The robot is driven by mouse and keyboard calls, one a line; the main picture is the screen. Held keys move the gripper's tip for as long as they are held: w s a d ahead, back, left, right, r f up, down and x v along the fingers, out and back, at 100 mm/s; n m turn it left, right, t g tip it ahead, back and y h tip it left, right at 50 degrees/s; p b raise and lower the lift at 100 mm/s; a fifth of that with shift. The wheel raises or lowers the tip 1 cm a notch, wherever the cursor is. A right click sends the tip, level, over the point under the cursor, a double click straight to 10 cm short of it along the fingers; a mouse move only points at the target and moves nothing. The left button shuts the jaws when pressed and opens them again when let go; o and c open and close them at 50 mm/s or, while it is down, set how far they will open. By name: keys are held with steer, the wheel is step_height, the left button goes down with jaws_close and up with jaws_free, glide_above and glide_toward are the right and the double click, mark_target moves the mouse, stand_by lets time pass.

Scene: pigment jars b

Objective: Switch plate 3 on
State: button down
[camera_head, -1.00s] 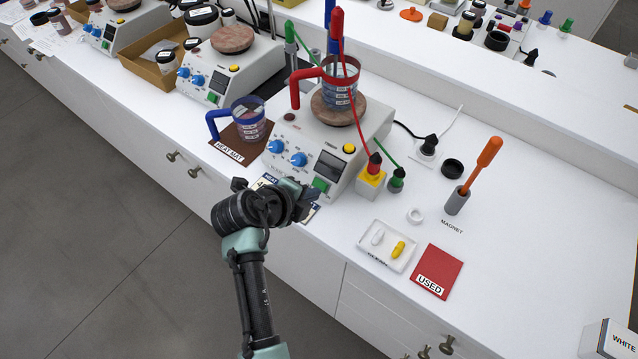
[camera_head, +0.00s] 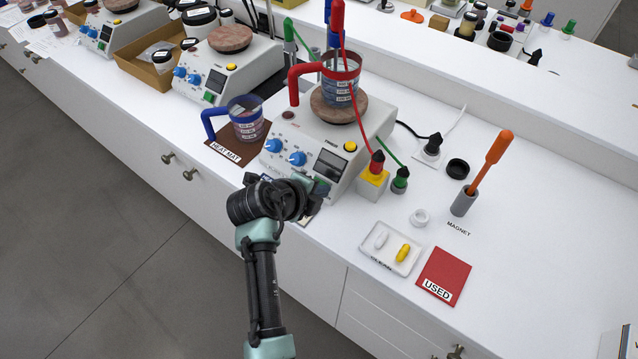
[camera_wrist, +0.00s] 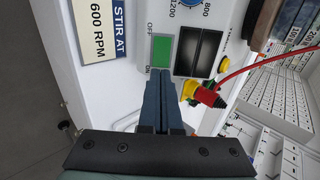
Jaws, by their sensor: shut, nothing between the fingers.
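The nearest stirring hot plate (camera_head: 300,135) has two blue knobs, a yellow button and a dark display (camera_head: 331,164). A red-handled beaker (camera_head: 341,82) with probes in it stands on its top. In the wrist view its green switch (camera_wrist: 161,50) sits beside the blank dark display (camera_wrist: 197,52), with OFF at its far end and ON at its near end. My gripper (camera_wrist: 161,74) is shut and empty. Its fingertips are at the ON end of the switch; I cannot tell if they touch it. In the head view my gripper (camera_head: 318,187) hides the switch.
A "STIR AT 600 RPM" card (camera_wrist: 95,30) lies beside the plate. Red (camera_head: 377,163) and green plugs stand right of it. A blue-handled beaker (camera_head: 246,118) is on the heat mat (camera_head: 222,150). A white tray (camera_head: 372,258) and red USED mat (camera_head: 443,275) are at front right.

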steer(key=shift+w+d+f+b, duration=0.25)
steer(key=shift+f+b, duration=0.15)
steer(key=shift+b, duration=0.25)
steer(key=shift+r, duration=0.1)
steer(key=v, duration=1.7)
